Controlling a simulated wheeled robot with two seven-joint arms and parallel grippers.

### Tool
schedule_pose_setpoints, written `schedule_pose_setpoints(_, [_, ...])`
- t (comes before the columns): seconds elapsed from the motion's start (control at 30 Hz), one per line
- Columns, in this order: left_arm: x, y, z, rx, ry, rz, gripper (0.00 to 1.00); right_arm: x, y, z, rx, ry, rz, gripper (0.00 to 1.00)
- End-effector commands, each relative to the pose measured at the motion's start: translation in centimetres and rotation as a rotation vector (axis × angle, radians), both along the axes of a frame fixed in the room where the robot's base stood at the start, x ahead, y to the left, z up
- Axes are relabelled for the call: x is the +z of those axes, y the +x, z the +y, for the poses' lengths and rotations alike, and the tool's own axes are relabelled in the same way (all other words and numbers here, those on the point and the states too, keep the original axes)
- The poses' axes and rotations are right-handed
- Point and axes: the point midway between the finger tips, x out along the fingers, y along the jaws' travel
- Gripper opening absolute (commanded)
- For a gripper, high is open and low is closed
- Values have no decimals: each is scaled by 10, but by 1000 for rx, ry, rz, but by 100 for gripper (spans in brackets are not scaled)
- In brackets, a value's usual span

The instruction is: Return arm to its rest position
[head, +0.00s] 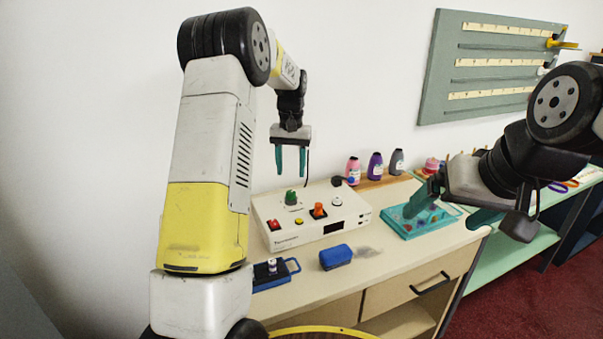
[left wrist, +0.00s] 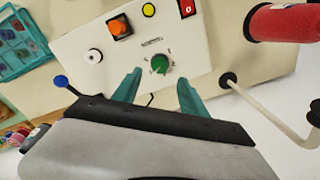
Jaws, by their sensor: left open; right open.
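My left gripper (head: 291,160) is open and empty, with its teal fingers pointing down above the back of a white control box (head: 342,213). In the left wrist view its two fingers (left wrist: 158,88) stand on either side of the green knob (left wrist: 160,64), seen from above. The green knob also shows in the head view (head: 291,197), below the fingertips and apart from them. My right gripper (head: 446,204) is open at the right, near a teal tray (head: 400,233) of small coloured pieces. Its arm hides part of the counter behind it.
The box carries an orange knob (head: 318,210), a red switch (head: 274,225) and a yellow button (head: 299,221). A blue pouch (head: 335,257) lies in front. Several bottles (head: 375,167) stand at the back. A grey rack (head: 490,66) hangs on the wall.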

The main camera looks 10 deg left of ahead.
Motion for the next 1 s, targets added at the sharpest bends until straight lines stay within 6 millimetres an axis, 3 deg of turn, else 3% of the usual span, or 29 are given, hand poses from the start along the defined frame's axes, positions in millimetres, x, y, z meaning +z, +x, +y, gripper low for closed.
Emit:
schedule_pose_setpoints(0.27, [2, -1, 0, 0, -1, -2, 50, 0, 0, 0, 0, 0, 0, 91])
schedule_pose_setpoints(0.37, [13, -7, -1, -1, -9, -20, 50, 0, 0, 0, 0, 0, 0, 91])
schedule_pose_setpoints(0.47, [37, -26, -3, -5, -27, -56, 50, 0, 0, 0, 0, 0, 0, 91])
schedule_pose_setpoints(0.7, [104, -108, -13, -24, -89, -196, 50, 0, 0, 0, 0, 0, 0, 91])
schedule_pose_setpoints(0.83, [126, -158, -20, -36, -119, -276, 50, 0, 0, 0, 0, 0, 0, 91])
schedule_pose_setpoints(1.0, [138, -226, -29, -53, -152, -379, 50, 0, 0, 0, 0, 0, 0, 91])
